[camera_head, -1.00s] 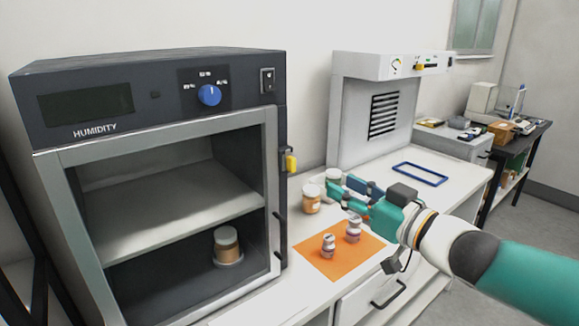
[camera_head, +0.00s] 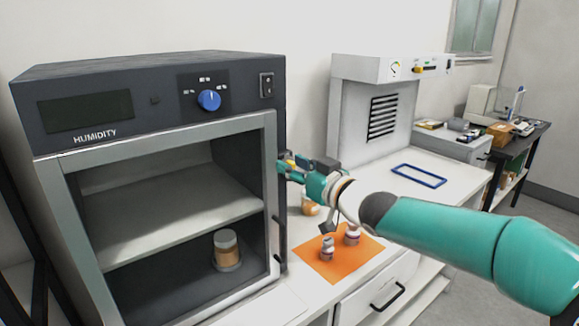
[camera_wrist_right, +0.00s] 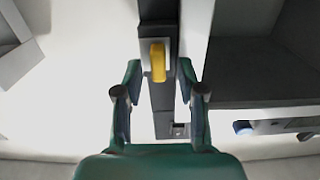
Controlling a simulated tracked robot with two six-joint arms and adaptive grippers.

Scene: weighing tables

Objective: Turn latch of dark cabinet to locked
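The dark cabinet (camera_head: 150,95) stands at the left with a HUMIDITY panel and a grey-framed door. Its yellow latch (camera_head: 289,162) is on the right side edge, partly hidden by my right gripper (camera_head: 285,168). In the right wrist view, the yellow latch (camera_wrist_right: 157,62) sits upright on a pale plate on the dark edge strip. My right gripper (camera_wrist_right: 158,72) is open there, one finger on each side of the latch with visible gaps. Whether a finger touches it is unclear. My left gripper is not in view.
A jar (camera_head: 227,250) stands inside the cabinet. Two small jars stand on an orange mat (camera_head: 350,262) below my right arm, and another jar (camera_head: 311,205) is partly hidden behind it.

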